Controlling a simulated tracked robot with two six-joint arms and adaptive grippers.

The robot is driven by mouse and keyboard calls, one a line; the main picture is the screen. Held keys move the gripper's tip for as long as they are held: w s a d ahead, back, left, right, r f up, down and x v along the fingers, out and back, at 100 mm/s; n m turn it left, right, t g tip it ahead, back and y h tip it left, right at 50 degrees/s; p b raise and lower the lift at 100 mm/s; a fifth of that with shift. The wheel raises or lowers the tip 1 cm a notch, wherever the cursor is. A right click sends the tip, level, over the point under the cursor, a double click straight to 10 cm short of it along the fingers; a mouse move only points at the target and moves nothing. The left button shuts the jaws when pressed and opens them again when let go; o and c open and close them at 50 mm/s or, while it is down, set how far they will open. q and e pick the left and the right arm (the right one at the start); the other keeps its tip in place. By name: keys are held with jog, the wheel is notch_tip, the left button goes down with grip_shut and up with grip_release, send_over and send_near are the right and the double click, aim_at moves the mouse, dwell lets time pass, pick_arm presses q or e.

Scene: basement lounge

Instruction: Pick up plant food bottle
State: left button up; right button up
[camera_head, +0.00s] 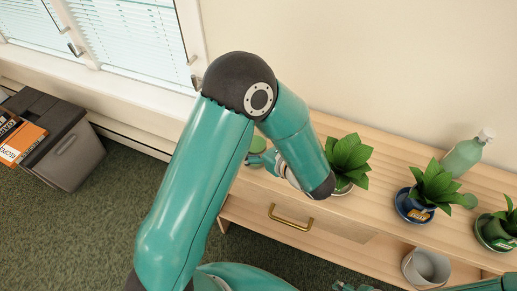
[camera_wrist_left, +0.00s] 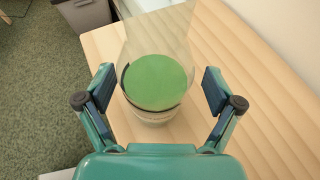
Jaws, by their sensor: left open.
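My left gripper (camera_head: 264,160) is over the cabinet's left part, far from that bottle and partly hidden by my arm. In the left wrist view my left gripper (camera_wrist_left: 159,92) is open. A clear container with a round green surface (camera_wrist_left: 157,82) sits between its fingers, with gaps on both sides. Its green part also shows in the head view (camera_head: 257,145). My right gripper (camera_head: 352,287) is cut off at the bottom edge.
Potted plants (camera_head: 348,155), (camera_head: 432,187) and (camera_head: 498,228) stand along the wooden cabinet (camera_head: 385,170). A grey pot (camera_head: 425,267) is on the lower shelf. A dark bin (camera_head: 65,140) with orange boxes stands on the carpet at left. The wall is close behind the cabinet.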

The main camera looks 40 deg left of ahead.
pick_arm(q)
jog(key=shift+c, duration=0.2)
jog(key=c, duration=1.5)
jog(key=shift+r, duration=0.1)
jog(key=shift+c, duration=0.2)
